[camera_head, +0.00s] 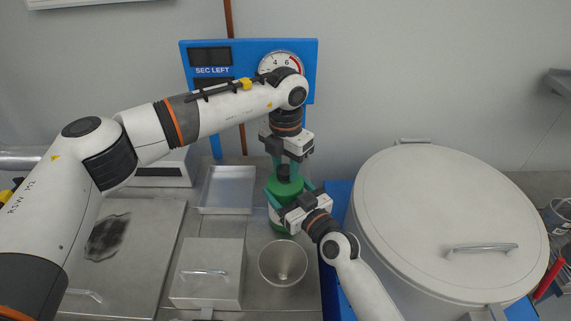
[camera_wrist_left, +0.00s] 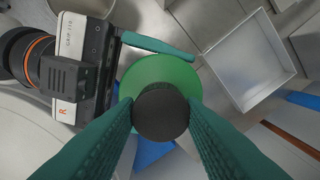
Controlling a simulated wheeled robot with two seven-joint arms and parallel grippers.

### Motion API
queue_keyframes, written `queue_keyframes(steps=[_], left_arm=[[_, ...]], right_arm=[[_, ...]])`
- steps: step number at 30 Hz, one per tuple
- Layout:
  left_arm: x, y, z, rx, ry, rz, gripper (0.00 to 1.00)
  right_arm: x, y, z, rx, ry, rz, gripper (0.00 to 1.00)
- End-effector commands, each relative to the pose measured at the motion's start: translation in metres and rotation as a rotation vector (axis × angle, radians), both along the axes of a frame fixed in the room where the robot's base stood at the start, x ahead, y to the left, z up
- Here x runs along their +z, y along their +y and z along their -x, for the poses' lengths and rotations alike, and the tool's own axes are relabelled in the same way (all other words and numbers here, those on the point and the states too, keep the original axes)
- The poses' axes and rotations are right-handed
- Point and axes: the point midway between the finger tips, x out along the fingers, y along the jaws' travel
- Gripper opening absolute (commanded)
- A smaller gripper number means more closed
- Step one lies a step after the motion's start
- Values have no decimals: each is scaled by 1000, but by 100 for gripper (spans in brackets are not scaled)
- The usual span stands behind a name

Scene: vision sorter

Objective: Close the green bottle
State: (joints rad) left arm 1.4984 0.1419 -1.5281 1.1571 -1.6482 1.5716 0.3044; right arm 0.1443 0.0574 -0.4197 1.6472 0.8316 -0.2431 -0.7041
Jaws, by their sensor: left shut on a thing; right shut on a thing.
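The green bottle (camera_head: 285,188) stands upright at the back of the steel counter, with a pale band on its lower side. My right gripper (camera_head: 290,193) is shut around the bottle's upper body from the front right. My left gripper (camera_head: 283,166) points down from above and is shut on a black cap (camera_wrist_left: 160,114) at the top of the bottle. In the left wrist view the cap lies over the round green shoulder (camera_wrist_left: 160,75). The neck under the cap is hidden, so I cannot tell whether the cap touches it or how tight it is.
An empty shallow steel tray (camera_head: 229,188) lies left of the bottle. A steel box with a handle (camera_head: 207,268) and a steel cup (camera_head: 283,263) stand in front. A large lidded drum (camera_head: 450,215) fills the right. A blue timer panel (camera_head: 228,46) stands behind.

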Motion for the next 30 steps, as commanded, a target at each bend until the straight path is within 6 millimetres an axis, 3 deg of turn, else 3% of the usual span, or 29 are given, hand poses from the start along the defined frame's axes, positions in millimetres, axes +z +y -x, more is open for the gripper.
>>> queue_keyframes(steps=[21,24,29,30], left_arm=[[0,2,-2,-1661,-2,-2,8],[0,2,-2,-1825,-2,-2,8],[0,1,-2,-1823,-4,-2,8],[0,1,-2,-1823,-4,-2,42]], right_arm=[[0,-1,0,-1,-1,1,12],[0,-1,0,-1,-1,1,12],[0,0,0,0,-1,1,12],[0,0,0,0,-1,1,12]])
